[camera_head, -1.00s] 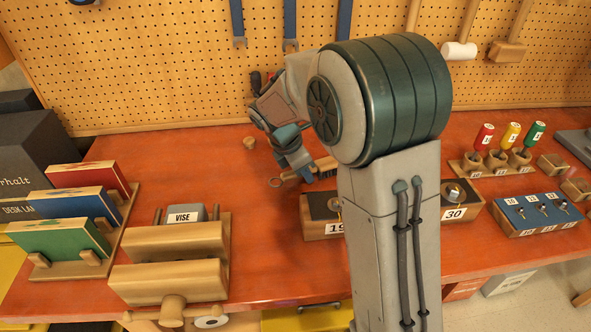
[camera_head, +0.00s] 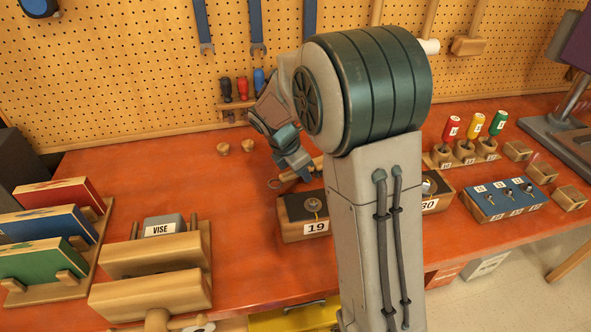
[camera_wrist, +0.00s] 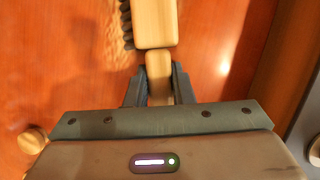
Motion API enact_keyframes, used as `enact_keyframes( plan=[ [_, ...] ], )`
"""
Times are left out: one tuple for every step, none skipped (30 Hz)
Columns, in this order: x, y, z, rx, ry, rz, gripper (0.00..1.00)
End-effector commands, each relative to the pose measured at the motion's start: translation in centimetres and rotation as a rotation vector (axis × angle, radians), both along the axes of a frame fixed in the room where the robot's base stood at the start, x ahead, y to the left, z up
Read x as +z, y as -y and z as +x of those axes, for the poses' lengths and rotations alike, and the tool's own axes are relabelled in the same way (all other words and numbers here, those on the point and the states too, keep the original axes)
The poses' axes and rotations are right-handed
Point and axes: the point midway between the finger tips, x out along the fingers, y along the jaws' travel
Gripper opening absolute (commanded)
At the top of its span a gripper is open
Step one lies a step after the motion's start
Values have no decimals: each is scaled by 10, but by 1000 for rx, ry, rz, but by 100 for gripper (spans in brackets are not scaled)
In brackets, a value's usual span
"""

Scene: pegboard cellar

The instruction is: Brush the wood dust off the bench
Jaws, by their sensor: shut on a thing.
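My gripper (camera_head: 300,168) is over the orange-red bench (camera_head: 240,205), behind the block marked 19. It is shut on the wooden handle of a brush (camera_head: 313,170), whose ring end shows left of the fingers; my arm hides much of the rest. In the wrist view my gripper (camera_wrist: 160,88) pinches the neck of the brush (camera_wrist: 155,25). Dark bristles (camera_wrist: 126,25) show along its left side. Whether they touch the bench, I cannot tell. The bench left of the bristles has a faint mottled patch (camera_wrist: 90,40), perhaps dust; it is blurred.
Two small wooden knobs (camera_head: 222,148) stand at the back. Block 19 (camera_head: 303,228) is close in front of the brush. A wooden vise (camera_head: 155,257) and coloured boards in a rack (camera_head: 72,270) stand left. Screwdriver holders and a key block (camera_head: 505,198) are right. The left-middle bench is clear.

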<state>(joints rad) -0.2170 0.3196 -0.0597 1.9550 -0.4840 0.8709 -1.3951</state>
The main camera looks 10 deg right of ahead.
Motion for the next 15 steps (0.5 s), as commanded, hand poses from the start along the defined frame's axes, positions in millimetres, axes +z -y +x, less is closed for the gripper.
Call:
enact_keyframes(
  plan=[
    [0,6,-1,-6,-3,0,0],
    [0,9,-1,-6,-3,0,0],
    [0,12,-1,-6,-3,0,0],
    [0,15,-1,-6,-3,0,0],
    [0,18,-1,-6,-3,0,0],
    [0,21,-1,-5,-4,0,0],
    [0,23,-1,-5,-4,0,0],
    [0,24,-1,-4,-4,0,0],
    [-1,26,-1,-4,-4,0,0],
    [-1,26,-1,-4,-4,0,0],
    [-1,27,-1,-4,-4,0,0],
    [-1,28,-1,-4,-4,0,0],
    [-1,29,-1,-4,-4,0,0],
    [0,30,-1,-5,-4,0,0],
    [0,33,-1,-6,-3,0,0]
  ],
)
